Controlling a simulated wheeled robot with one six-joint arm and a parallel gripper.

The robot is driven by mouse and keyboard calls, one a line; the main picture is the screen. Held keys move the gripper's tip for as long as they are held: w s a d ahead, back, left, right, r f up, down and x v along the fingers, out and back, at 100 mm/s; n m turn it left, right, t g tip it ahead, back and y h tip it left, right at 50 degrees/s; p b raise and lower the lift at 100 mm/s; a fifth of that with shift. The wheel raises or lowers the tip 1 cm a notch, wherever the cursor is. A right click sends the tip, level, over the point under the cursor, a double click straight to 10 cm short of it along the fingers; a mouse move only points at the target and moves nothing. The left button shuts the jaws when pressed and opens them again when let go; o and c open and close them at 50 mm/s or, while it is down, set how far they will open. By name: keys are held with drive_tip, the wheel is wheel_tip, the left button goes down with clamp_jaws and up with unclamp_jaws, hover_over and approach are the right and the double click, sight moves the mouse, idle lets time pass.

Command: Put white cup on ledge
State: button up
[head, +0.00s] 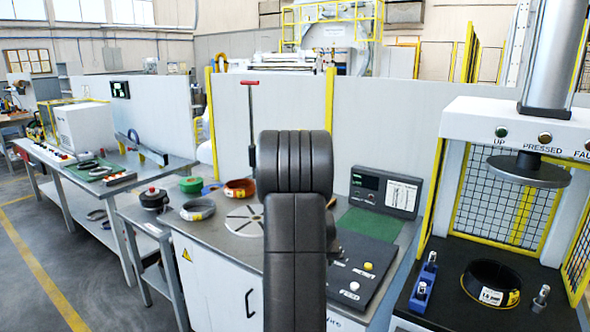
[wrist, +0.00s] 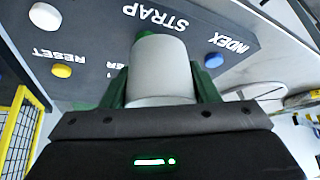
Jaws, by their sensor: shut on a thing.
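The white cup (wrist: 160,72) shows in the wrist view between the green fingers of my gripper (wrist: 162,82). My gripper is shut on it, one finger on each side. The cup is in front of the dark control panel (wrist: 95,25), and I cannot tell the gap between them. In the head view my own arm hides the cup and gripper. No ledge can be told apart with certainty in either view.
The panel (head: 375,262) has yellow and white buttons, with a green one (wrist: 147,40) just beyond the cup. A grey display box (head: 385,192) stands behind it. A press with a black coil (head: 490,270) is at right. Several coils lie on the left of the bench.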

drive_tip(key=s+a+f+n, duration=0.1)
drive_tip(key=s+a+f, duration=0.2)
drive_tip(key=s+a, duration=0.4)
drive_tip(key=s, duration=0.2)
drive_tip(key=shift+s+a+f+y, duration=0.15)
drive_tip(key=shift+s+f+y, duration=0.1)
drive_tip(key=shift+s+y, duration=0.15)
drive_tip(key=shift+w, duration=0.1)
